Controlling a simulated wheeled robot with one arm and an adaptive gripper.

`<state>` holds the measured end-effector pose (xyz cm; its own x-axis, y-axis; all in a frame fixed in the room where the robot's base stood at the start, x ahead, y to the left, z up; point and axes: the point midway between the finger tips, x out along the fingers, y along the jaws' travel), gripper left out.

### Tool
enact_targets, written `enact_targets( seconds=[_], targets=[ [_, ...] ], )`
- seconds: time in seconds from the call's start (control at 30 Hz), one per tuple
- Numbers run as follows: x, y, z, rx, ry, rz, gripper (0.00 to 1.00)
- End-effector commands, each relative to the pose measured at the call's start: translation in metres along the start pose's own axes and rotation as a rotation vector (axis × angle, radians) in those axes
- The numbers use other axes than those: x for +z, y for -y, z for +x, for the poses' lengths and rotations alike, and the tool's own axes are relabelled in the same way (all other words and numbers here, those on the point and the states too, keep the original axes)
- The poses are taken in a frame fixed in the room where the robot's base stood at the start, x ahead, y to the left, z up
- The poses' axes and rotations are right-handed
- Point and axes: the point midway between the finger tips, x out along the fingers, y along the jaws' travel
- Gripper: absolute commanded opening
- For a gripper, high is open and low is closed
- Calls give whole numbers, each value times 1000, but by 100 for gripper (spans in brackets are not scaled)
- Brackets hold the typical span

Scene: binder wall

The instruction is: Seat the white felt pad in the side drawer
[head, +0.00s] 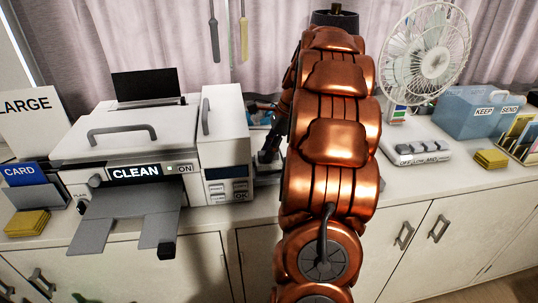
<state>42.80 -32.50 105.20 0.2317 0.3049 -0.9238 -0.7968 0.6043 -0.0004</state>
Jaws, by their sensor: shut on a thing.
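My gripper (268,140) shows only in part at the left edge of my copper arm, low over the counter beside the white machine's right side. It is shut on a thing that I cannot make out. The white felt pad cannot be picked out in this view. The white machine (130,135) has a CLEAN label, a grey front tray (125,222) and a tall right-hand unit (222,140) with a handle and buttons. No side drawer can be made out; my arm hides the counter to the right of the machine. A small blue thing (262,116) shows behind my gripper.
A white fan (425,55), a switch bar (416,150), a blue box (480,115) and yellow pads (491,158) stand at the right. A blue CARD holder (28,180) and more yellow pads (27,223) are at the left. Cabinet doors (400,245) line the counter front.

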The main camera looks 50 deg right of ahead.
Motion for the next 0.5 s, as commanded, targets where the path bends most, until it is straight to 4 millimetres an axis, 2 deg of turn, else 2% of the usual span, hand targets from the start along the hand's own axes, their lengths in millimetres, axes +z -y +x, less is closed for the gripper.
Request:
enact_targets(
  seconds=[0.17,0.5],
  targets=[
    [-7,-1,18,5,1,2,0],
    [-9,0,21,1,0,1,0]
  ],
)
